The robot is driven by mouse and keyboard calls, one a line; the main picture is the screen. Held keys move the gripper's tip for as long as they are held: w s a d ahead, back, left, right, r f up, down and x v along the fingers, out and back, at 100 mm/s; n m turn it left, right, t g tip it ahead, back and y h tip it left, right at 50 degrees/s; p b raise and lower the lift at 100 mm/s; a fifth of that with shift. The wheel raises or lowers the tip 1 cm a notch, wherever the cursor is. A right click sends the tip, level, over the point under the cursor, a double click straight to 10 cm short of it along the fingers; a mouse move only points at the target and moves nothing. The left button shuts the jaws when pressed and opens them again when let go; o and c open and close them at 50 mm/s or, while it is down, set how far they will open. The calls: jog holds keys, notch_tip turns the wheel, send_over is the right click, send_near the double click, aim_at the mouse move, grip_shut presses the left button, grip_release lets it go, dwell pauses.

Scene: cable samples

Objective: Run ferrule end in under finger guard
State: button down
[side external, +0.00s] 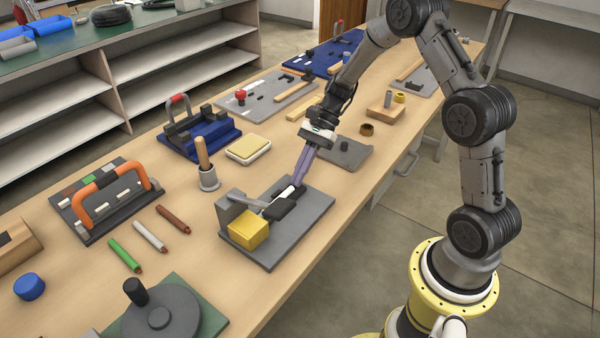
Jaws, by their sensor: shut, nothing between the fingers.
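My gripper (298,183) points down with its long purple fingers shut and empty. Its tips are at a small white piece (287,192) and a dark block (281,208) on a grey base plate (300,226); I cannot tell whether they touch. A grey upright piece with a light bar (243,200) stands at the plate's left, beside a yellow block (248,230). I cannot tell which part is the finger guard. Three short cable samples, green (124,254), white (150,236) and brown (173,219), lie on the table with small end tips. No ferrule is clearly distinguishable.
A wooden-handled tool stands in a grey cup (208,180) left of the plate. An orange-handled board (108,205), a blue fixture (200,140), a yellow-topped tray (248,149) and a dark disc on a green base (160,318) surround it. Bare table (225,290) lies in front.

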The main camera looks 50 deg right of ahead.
jog(key=d, duration=0.4)
jog(key=d+r+m+h, duration=0.2)
jog(key=d+r+h, duration=0.1)
jog(key=d+r, duration=0.4)
jog(key=a+r+n+h, duration=0.2)
jog(key=a+r+h, duration=0.1)
jog(key=a, duration=0.2)
jog(key=x, duration=0.9)
jog(key=shift+s+a+f, duration=0.1)
jog(key=shift+a+f, duration=0.25)
jog(key=shift+a, duration=1.9)
